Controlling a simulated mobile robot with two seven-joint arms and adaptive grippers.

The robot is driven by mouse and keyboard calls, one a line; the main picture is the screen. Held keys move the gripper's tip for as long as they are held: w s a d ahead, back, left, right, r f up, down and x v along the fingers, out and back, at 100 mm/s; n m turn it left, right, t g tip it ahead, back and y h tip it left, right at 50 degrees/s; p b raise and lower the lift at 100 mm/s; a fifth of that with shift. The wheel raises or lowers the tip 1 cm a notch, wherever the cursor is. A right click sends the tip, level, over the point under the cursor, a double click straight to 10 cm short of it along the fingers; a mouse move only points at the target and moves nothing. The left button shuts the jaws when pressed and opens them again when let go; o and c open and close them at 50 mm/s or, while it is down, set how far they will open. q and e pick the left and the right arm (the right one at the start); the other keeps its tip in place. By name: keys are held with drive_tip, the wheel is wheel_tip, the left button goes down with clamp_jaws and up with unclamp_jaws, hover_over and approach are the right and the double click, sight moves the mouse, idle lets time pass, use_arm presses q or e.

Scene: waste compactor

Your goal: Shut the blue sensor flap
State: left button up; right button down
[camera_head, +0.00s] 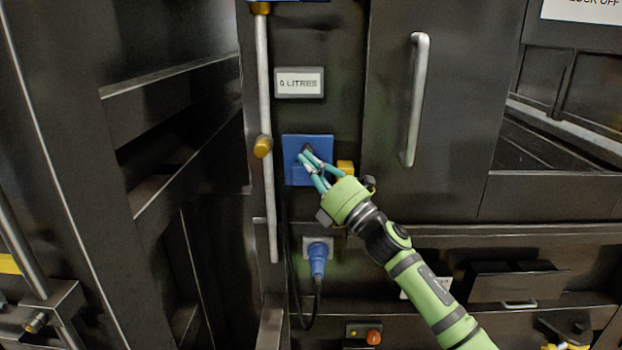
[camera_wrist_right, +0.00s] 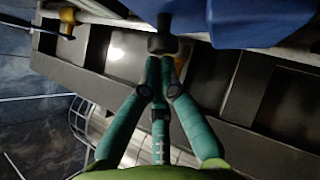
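The blue sensor flap (camera_head: 297,174) is on the dark machine front, below a small "0 LITRES" display. It also fills the upper right of the right wrist view (camera_wrist_right: 245,22). My right gripper (camera_head: 305,154) is in front of it, with its teal fingertips over the upper middle of the blue part. In the wrist view the fingertips (camera_wrist_right: 160,62) are drawn together right at a dark knob (camera_wrist_right: 162,44) beside the blue part. I see no clear gap between them. My fingers cover part of the flap, and how far it stands open is hard to tell. My left gripper is not seen.
A pale vertical rod (camera_head: 267,190) with a yellow collar runs just left of the flap. A yellow block (camera_head: 346,168) is close on its right. A blue plug (camera_head: 318,257) with a cable is below. A door handle (camera_head: 415,100) is at the upper right.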

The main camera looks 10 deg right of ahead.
drive_tip(key=shift+w+d+r, duration=0.15)
drive_tip(key=shift+w+r, duration=0.25)
drive_tip(key=shift+w, duration=0.1)
drive_tip(key=shift+w+d+r, duration=0.15)
drive_tip(key=shift+w+r, duration=0.2)
drive_tip(key=shift+w, duration=0.15)
drive_tip(key=shift+s+d, duration=0.1)
